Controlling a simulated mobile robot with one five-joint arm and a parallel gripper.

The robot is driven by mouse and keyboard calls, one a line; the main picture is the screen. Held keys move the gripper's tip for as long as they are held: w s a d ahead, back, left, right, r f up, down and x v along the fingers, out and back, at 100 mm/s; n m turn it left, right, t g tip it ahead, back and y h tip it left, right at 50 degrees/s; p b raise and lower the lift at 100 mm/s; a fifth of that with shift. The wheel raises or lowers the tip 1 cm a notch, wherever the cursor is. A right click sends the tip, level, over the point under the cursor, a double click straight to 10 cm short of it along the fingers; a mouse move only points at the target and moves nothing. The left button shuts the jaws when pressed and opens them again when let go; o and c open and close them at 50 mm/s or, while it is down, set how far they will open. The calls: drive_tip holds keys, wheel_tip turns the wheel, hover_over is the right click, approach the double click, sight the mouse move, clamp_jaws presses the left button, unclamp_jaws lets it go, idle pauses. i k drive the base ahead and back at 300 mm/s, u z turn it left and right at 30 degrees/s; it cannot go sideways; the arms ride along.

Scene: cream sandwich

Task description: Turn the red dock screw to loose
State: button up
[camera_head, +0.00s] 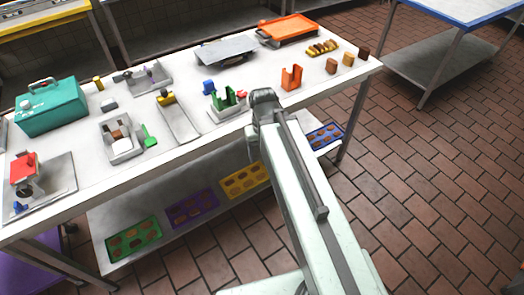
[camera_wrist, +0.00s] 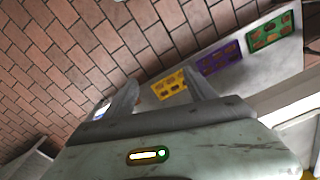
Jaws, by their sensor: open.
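My gripper (camera_head: 263,97) is at the front edge of the white table in the head view. Its two spread fingers show in the wrist view (camera_wrist: 160,88), with nothing between them. I cannot tell for sure which part is the red dock screw. A small red piece (camera_head: 241,95) sits by a green upright bracket on a pale base, just left of my gripper and apart from it. A larger red block (camera_head: 24,167) stands on a grey plate at the far left, with a small blue part in front. The screw does not show in the wrist view.
The table (camera_head: 75,178) also holds a teal box (camera_head: 52,107), a grey tray (camera_head: 178,119), an orange notched block (camera_head: 291,78) and an orange tray (camera_head: 288,29). Green (camera_head: 134,239), purple (camera_head: 191,208) and yellow (camera_head: 244,181) trays lie on the shelf below.

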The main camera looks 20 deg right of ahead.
sight(241, 93)
drive_tip(key=u, duration=2.75)
drive_tip(key=k, duration=0.8)
drive_tip(key=z, duration=1)
drive_tip(key=i, duration=1)
drive_tip(key=u, duration=0.05)
